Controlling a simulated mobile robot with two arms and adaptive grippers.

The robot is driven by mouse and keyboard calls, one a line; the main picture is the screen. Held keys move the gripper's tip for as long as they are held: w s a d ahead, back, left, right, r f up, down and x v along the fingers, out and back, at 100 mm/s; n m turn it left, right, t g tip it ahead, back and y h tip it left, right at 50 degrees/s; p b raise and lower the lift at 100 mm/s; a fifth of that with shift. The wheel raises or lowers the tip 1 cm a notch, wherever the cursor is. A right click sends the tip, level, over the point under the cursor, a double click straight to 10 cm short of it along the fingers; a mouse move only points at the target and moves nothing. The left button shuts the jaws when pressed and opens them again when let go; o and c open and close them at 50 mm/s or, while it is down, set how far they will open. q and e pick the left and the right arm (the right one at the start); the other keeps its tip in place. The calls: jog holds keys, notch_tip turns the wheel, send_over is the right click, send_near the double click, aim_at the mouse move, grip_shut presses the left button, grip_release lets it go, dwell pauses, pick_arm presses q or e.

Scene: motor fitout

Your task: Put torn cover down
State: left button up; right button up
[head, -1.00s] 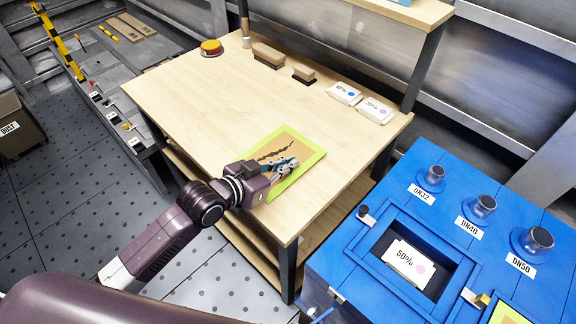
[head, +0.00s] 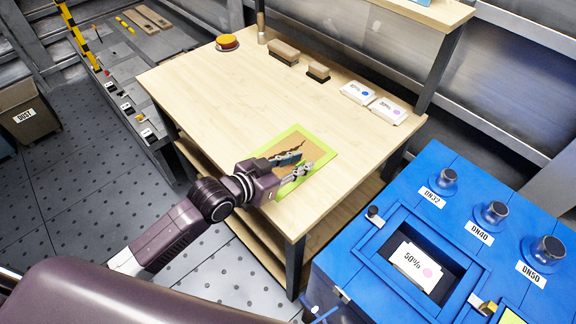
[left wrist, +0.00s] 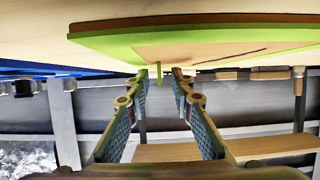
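The torn cover (head: 318,140) is a brown panel with a lime-green border and a dark jagged tear. It lies flat on the wooden table (head: 215,110) near its front right edge. My left gripper (head: 303,163) is over the cover's near side, its two fingers spread apart. In the left wrist view the cover (left wrist: 200,40) shows along the top. There the open fingertips (left wrist: 160,76) stand on either side of a small green tab on the cover, with gaps beside it. My right gripper is not in view.
A red-and-yellow button (head: 227,42), two brushes (head: 284,52) and two white labelled packs (head: 358,93) stand along the table's back. A blue cabinet (head: 345,240) with a 50% pack in its recess stands at right. The table's left and middle are clear.

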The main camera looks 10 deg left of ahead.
pick_arm(q)
jog(key=p+v, duration=0.7)
jog(key=v, duration=0.3)
jog(key=shift+s+a+r, duration=0.15)
jog(key=shift+s+r, duration=0.05)
jog(key=shift+s, duration=0.05)
jog(key=shift+s+a+r, duration=0.15)
jog(key=shift+s+a, duration=0.15)
jog(key=shift+s, duration=0.15)
